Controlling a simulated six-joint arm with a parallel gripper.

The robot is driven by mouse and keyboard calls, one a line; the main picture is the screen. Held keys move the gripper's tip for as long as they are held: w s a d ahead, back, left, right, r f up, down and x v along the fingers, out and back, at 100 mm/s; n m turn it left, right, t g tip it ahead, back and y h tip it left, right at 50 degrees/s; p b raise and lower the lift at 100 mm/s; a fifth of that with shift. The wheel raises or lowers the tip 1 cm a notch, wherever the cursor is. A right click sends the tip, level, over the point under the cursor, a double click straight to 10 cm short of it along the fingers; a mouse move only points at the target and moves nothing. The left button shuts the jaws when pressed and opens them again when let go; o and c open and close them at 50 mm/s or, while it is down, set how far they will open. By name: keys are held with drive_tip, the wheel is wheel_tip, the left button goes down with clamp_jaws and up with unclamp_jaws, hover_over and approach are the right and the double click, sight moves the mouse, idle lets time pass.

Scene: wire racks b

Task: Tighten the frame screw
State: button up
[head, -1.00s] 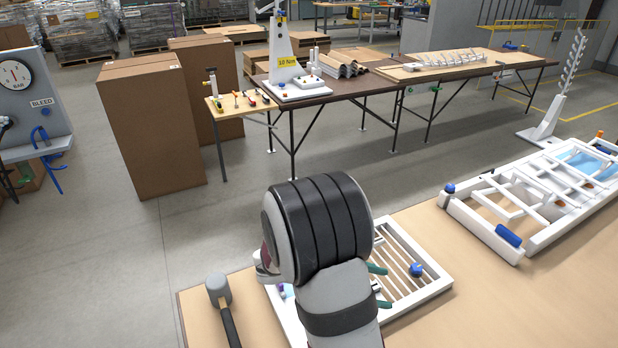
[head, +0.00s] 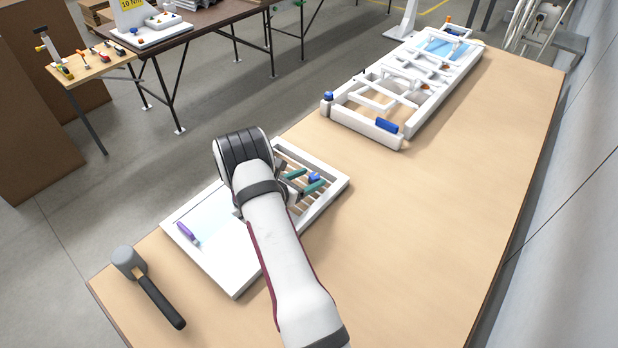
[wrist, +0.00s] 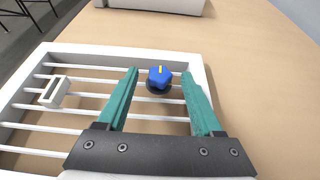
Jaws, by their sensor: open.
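The frame screw has a blue faceted knob (wrist: 160,74) with a yellow mark on top and a dark round base. It stands on the barred part of a white frame (wrist: 192,56). The knob also shows in the head view (head: 314,177), beside my fingers. My gripper (wrist: 165,82) has two green fingers, open, one on each side of the knob in the wrist view, with gaps on both sides. I cannot tell how far the fingertips are above it. In the head view my gripper (head: 303,180) is over the barred end of the white frame (head: 178,243), partly hidden by my arm.
A small white block (wrist: 54,91) sits on the bars. A purple-handled item (head: 187,232) lies on the frame's left part. A mallet (head: 150,288) lies at the table's near left. A larger white frame assembly (head: 340,116) stands farther back. The table's right side is clear.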

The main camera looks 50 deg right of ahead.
drive_tip(key=shift+d, duration=0.15)
clamp_jaws()
drive_tip(key=shift+w+f+m+g, duration=0.1)
drive_tip(key=shift+m+g, duration=0.2)
drive_tip(key=shift+g, duration=0.1)
drive_tip(key=m+g, duration=0.1)
drive_tip(key=g, duration=0.1)
drive_tip(key=m+g, duration=0.2)
drive_tip(key=shift+w+m+y, duration=0.3)
drive_tip(key=shift+w+y, duration=0.05)
drive_tip(key=shift+y, duration=0.05)
drive_tip(key=shift+w+d+m+g+y, duration=0.1)
drive_tip(key=shift+m+g+y, duration=0.35)
drive_tip(key=shift+m+g, duration=0.3)
drive_tip(key=shift+w+d+m+g+y, duration=0.1)
drive_tip(key=shift+m+g+y, duration=0.35)
drive_tip(key=shift+m+g, duration=0.3)
drive_tip(key=shift+g, duration=0.3)
